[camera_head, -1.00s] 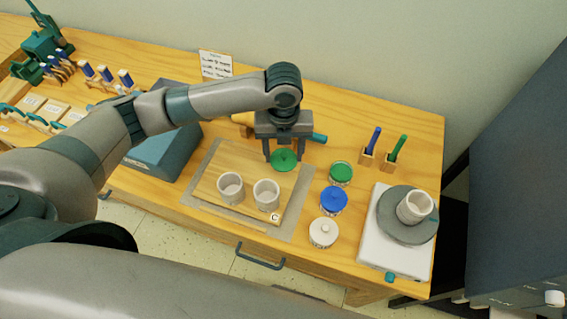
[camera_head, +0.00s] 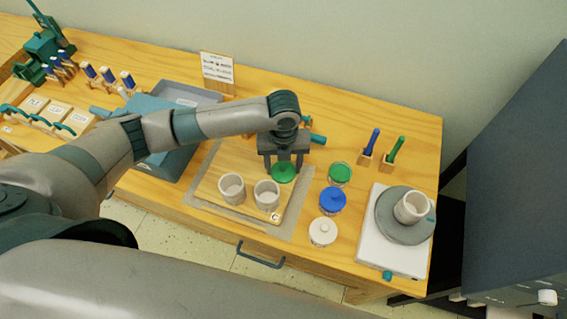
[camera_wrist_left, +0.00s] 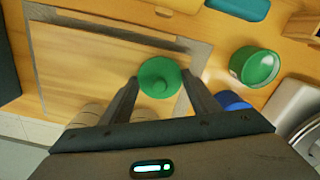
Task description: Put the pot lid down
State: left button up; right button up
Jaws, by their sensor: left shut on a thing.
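The green pot lid (camera_head: 284,174) is a round disc with a small knob, seen over the far right part of the wooden board (camera_head: 213,186). My left gripper (camera_head: 285,166) points down and is shut on the lid. In the left wrist view the lid (camera_wrist_left: 160,84) lies level between the two fingertips (camera_wrist_left: 162,86). I cannot tell whether it touches the board. An uncovered pot with green contents (camera_head: 340,174) stands right of the board and also shows in the left wrist view (camera_wrist_left: 255,67). My right gripper is not in view.
Two pale cups (camera_head: 232,188) stand on the board's front part. A teal-grey box (camera_head: 165,150) is left of the board.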

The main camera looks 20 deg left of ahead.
aim_at(283, 166)
pick_arm(q)
jog(key=shift+f, duration=0.15)
jog(key=o, duration=1)
notch_tip(283, 166, up, 12)
jog(key=b, duration=0.3)
jog(key=shift+r, duration=0.2)
dwell(0.5)
